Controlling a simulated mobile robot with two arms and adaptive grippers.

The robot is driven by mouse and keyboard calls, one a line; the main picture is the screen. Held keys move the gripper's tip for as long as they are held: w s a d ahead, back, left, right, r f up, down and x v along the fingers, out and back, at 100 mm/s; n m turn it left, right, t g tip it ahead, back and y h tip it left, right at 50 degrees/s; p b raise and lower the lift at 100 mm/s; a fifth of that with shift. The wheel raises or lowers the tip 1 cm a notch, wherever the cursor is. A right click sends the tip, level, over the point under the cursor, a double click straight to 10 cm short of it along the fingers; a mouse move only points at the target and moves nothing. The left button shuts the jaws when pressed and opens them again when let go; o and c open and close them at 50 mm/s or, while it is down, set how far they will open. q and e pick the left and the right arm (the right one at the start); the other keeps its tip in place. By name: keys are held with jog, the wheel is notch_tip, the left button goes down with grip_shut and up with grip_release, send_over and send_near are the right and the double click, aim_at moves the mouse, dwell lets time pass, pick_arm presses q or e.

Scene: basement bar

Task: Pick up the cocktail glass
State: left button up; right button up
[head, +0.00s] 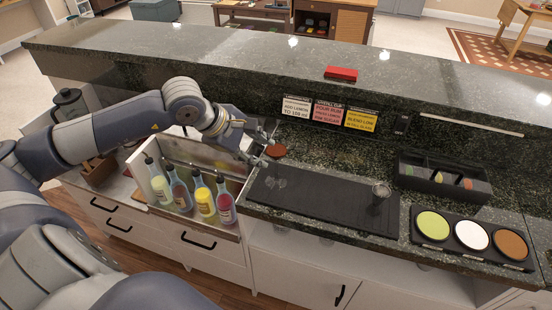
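A clear glass that looks like the cocktail glass (276,178) stands near the left end of the black bar mat (325,200). It is faint, and its outline is hard to make out. My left gripper (266,146) reaches in from the left, just behind and a little left of this glass. Its fingers are spread apart and nothing shows between them. A second, small clear glass (380,193) stands near the right end of the mat. My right gripper is out of view.
A bottle rack with several bottles (205,199) sits below my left arm. A reddish-brown round thing (277,151) lies by the gripper. A black divided caddy (441,180) and a tray of three coloured discs (471,236) stand right. The raised ledge (230,60) runs behind.

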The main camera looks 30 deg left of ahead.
aim_at(271, 158)
pick_arm(q)
jog(key=shift+w+d+f+p, duration=0.25)
jog(key=shift+w+p, duration=0.15)
jog(key=shift+p, duration=0.1)
jog(key=shift+w+d+f+p, duration=0.15)
jog(key=shift+w+f+p, duration=0.05)
jog(key=shift+w+p, duration=0.2)
jog(key=p+x, duration=0.1)
jog(key=x, duration=0.2)
jog(key=shift+w+f, duration=0.15)
jog(key=shift+f, duration=0.2)
grip_shut()
